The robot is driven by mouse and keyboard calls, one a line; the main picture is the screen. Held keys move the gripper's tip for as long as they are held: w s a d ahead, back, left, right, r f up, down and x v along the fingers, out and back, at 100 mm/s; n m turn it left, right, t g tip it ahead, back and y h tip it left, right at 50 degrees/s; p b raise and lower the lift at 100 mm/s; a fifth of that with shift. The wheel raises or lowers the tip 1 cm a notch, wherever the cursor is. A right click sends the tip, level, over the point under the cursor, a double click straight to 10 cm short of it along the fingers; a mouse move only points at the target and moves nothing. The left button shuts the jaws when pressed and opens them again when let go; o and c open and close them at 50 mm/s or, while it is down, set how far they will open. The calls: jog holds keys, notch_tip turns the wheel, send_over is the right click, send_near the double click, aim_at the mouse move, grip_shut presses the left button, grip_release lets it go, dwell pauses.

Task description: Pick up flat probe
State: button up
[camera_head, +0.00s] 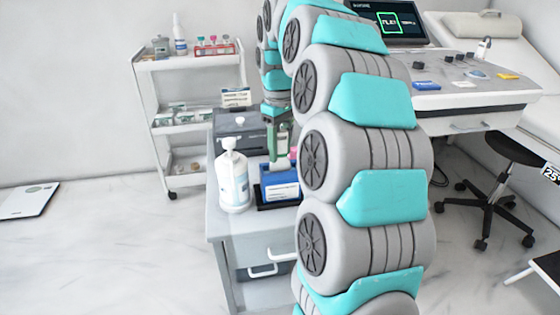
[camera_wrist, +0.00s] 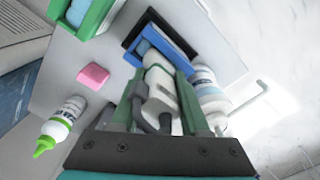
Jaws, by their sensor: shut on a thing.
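The flat probe (camera_wrist: 160,98) looks white with a dark grey part at its near end. In the wrist view it lies between the two green fingers of my gripper (camera_wrist: 163,88), which is shut on it. In the head view my gripper (camera_head: 279,142) points down above the cart, just behind the blue holder. My arm hides part of this area. The far end of the probe is close to the blue holder (camera_wrist: 176,47) in the wrist view; I cannot tell whether they touch.
A white pump bottle (camera_head: 233,182) stands left of the blue holder (camera_head: 280,190) on the grey cart (camera_head: 222,222). A pink block (camera_wrist: 93,75), a green box (camera_wrist: 105,12) and a green-capped bottle (camera_wrist: 64,118) are nearby. A shelf trolley (camera_head: 190,62) stands behind.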

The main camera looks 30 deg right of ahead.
grip_shut()
jog(key=shift+r, duration=0.1)
